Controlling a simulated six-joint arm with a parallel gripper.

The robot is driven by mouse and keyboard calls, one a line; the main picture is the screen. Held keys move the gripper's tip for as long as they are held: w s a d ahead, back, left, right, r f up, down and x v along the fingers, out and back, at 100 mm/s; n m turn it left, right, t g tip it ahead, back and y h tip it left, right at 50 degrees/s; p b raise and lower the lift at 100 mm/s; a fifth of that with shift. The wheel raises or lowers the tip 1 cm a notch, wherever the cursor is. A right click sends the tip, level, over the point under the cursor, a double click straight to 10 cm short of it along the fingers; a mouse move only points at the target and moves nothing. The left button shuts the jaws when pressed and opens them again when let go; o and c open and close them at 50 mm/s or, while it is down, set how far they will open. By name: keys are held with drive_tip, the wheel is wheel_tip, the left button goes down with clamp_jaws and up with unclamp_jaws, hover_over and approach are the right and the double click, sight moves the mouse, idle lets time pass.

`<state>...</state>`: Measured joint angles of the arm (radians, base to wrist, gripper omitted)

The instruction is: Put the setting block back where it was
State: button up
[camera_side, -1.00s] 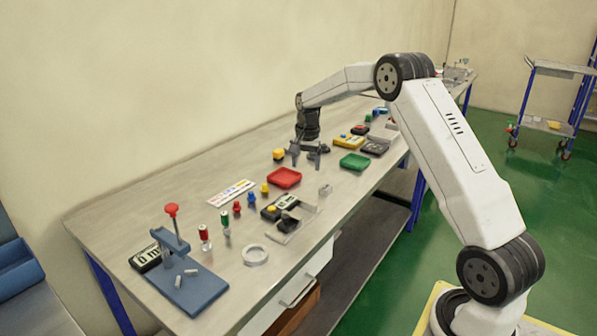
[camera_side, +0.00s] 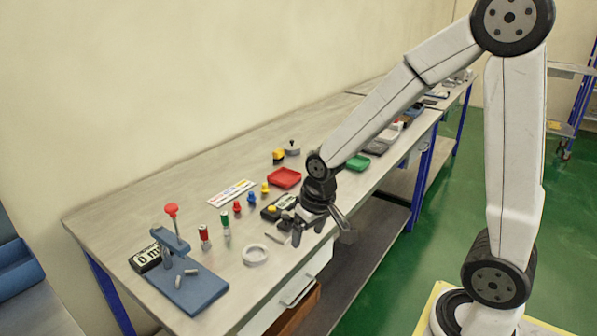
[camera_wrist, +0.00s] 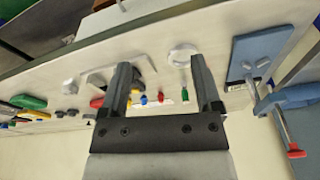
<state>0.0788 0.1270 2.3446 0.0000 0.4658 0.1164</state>
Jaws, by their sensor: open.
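My gripper (camera_side: 318,225) is open near the front edge of the bench, beside the dial gauge and bracket. In the wrist view its fingers (camera_wrist: 160,65) are apart with nothing between them. I cannot tell for certain which piece is the setting block. A small silver piece (camera_wrist: 70,87) lies left of the fingers in the wrist view; in the side view my gripper hides that area. A blue gauge stand (camera_side: 205,290) with a red knob has small grey pins (camera_side: 182,279) on its base. It also shows in the wrist view (camera_wrist: 262,50).
A white ring (camera_side: 255,255) lies between my gripper and the blue stand. Red (camera_side: 204,237) and green (camera_side: 225,227) capped parts stand behind it. Red (camera_side: 285,177) and green (camera_side: 358,162) trays lie farther along. A black-knobbed grey disc (camera_side: 292,148) stands by the wall.

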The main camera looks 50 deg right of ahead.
drive_tip(key=s+a+f+n, duration=0.1)
drive_tip(key=s+a+n, duration=0.1)
drive_tip(key=s, duration=0.3)
drive_tip(key=shift+s+a+f, duration=0.15)
drive_tip(key=shift+s+a, duration=0.2)
drive_tip(key=shift+s, duration=0.05)
idle(0.8)
